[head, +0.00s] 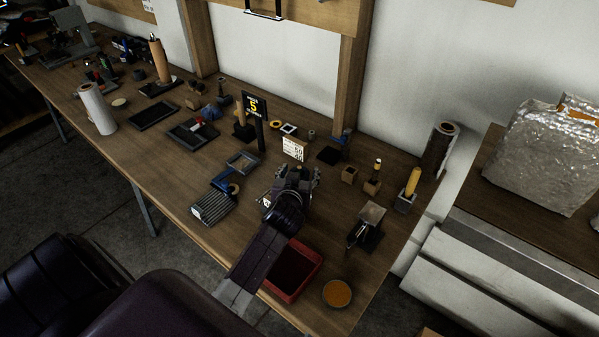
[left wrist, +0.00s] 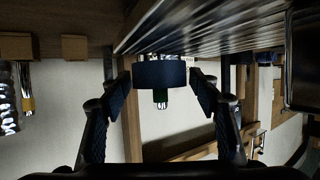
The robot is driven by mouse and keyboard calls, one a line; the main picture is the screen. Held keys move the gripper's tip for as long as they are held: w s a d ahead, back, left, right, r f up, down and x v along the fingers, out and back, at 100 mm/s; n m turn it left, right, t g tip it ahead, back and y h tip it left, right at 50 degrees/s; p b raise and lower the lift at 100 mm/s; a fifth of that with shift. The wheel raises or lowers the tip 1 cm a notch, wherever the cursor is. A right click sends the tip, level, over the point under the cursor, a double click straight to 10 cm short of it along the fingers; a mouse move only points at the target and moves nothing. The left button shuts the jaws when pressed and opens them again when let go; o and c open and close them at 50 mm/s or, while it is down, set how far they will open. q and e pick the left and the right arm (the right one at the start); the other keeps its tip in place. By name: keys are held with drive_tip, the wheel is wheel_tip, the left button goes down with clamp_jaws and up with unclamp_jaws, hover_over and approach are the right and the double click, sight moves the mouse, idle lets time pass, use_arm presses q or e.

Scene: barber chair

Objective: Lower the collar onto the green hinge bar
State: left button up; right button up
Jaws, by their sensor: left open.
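In the left wrist view, which appears upside down, a dark ring-shaped collar (left wrist: 158,73) sits between the spread fingers of my left gripper (left wrist: 160,82). The fingers stand one on each side of it, and a slight gap shows on the right. A short dark green stub, likely the hinge bar (left wrist: 160,97), shows past the collar's lower picture edge, in line with its middle. How far the collar sits around the bar cannot be told. In the head view my left gripper (head: 296,178) is low over the workbench and hides the collar and bar. My right gripper is not in view.
The wooden workbench (head: 170,140) is crowded. A yellow-handled tool (head: 412,180) stands to the right. A ribbed metal block (head: 212,207) lies to the left.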

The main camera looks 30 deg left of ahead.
use_arm(q)
drive_tip(key=shift+s, duration=0.1)
drive_tip(key=v, duration=1.2)
drive_tip(key=shift+r, duration=0.1)
